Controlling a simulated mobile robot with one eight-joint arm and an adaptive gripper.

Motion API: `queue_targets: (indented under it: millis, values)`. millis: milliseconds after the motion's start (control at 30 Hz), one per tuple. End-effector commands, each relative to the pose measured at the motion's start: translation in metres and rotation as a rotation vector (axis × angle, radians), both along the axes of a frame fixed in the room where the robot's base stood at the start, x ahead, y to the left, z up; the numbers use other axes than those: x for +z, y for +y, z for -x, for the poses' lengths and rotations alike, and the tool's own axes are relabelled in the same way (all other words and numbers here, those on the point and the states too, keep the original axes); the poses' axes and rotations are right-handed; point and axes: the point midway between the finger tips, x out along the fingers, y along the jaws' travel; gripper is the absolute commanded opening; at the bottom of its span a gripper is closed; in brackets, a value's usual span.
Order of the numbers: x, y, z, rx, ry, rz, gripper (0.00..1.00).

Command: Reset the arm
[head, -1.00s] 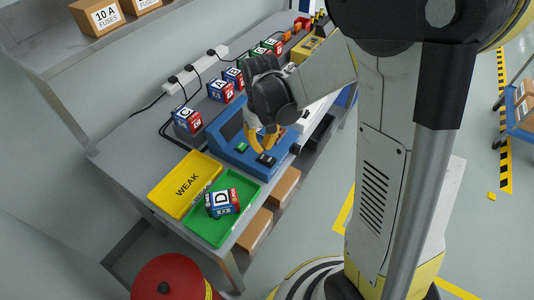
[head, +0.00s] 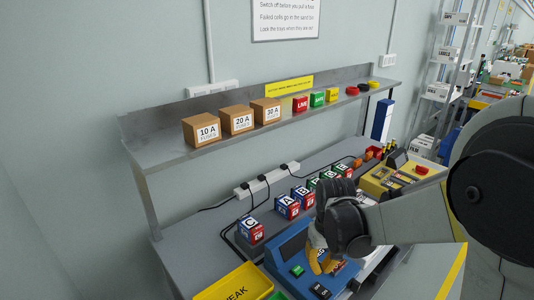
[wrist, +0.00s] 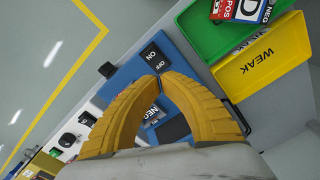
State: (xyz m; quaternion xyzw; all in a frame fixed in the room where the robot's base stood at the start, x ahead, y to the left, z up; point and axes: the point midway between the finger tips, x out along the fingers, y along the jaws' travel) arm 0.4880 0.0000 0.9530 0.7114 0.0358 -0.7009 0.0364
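My gripper (head: 322,268) hangs over the blue tester (head: 285,252) on the bench. In the wrist view its two yellow fingers (wrist: 160,78) come together at the tips with nothing held between them. The tester's black ON/OFF switch (wrist: 154,57) shows just beyond the tips. Part of a cell with a NEG label (wrist: 150,113) shows below, between the fingers. My arm reaches in from the right in the head view.
Cell C (head: 250,230), cell A (head: 287,207) and others stand behind the tester. The yellow WEAK tray (head: 235,284) is at front left. The green tray (wrist: 212,42) holds cell D (wrist: 240,10). A shelf with fuse boxes (head: 237,120) overhangs the bench's back.

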Motion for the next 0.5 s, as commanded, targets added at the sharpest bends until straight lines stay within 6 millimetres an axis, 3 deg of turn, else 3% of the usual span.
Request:
queue_targets:
  millis: [300,500]
  values:
    - [0.083,0.0,0.043,-0.037,-0.222,-0.004,0.0]
    - [0.121,0.0,0.083,-0.065,-0.394,-0.014,0.0]
